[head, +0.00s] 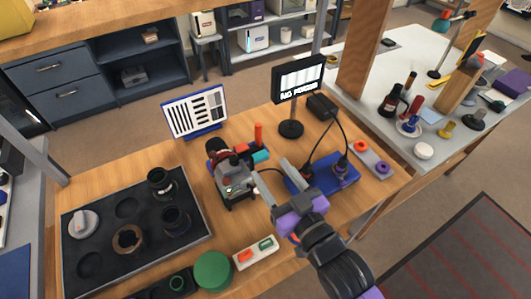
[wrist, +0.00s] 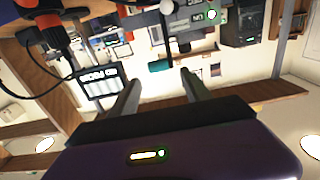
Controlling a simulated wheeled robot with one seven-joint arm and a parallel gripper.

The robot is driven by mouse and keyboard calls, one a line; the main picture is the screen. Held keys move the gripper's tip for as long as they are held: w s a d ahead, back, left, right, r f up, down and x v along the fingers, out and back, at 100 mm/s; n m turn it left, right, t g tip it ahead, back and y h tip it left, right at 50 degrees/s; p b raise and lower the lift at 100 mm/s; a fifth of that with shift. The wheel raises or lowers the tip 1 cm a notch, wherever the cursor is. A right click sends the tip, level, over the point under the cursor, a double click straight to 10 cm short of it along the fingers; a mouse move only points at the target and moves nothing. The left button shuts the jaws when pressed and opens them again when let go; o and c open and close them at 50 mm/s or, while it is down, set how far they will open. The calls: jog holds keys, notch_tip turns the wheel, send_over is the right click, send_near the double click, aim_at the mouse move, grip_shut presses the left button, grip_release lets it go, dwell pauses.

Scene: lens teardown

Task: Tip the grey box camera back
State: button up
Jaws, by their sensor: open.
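The grey box camera (head: 235,180) stands on the wooden table in the head view, right of the black tray. A dark round part with red on it shows at its back left. I cannot tell exactly how far the camera is tilted. My gripper (head: 274,178) is just to the right of the camera, its two grey fingers apart and pointing towards it. I see nothing held between them. In the wrist view, the open fingers (wrist: 160,75) also show apart, with no clear view of the camera.
A black tray (head: 75,258) with round parts lies left. A blue block (head: 323,178) with cabled parts is right of my gripper. A black sign (head: 298,78) and a white chart (head: 195,108) stand behind. A green disc (head: 212,270) and white switch block (head: 256,252) are in front.

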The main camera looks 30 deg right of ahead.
aim_at(262, 155)
jog(key=shift+w+d+p, duration=0.1)
jog(key=shift+w+p, duration=0.45)
jog(key=shift+w, duration=2.85)
jog(key=shift+d, duration=0.1)
grip_shut()
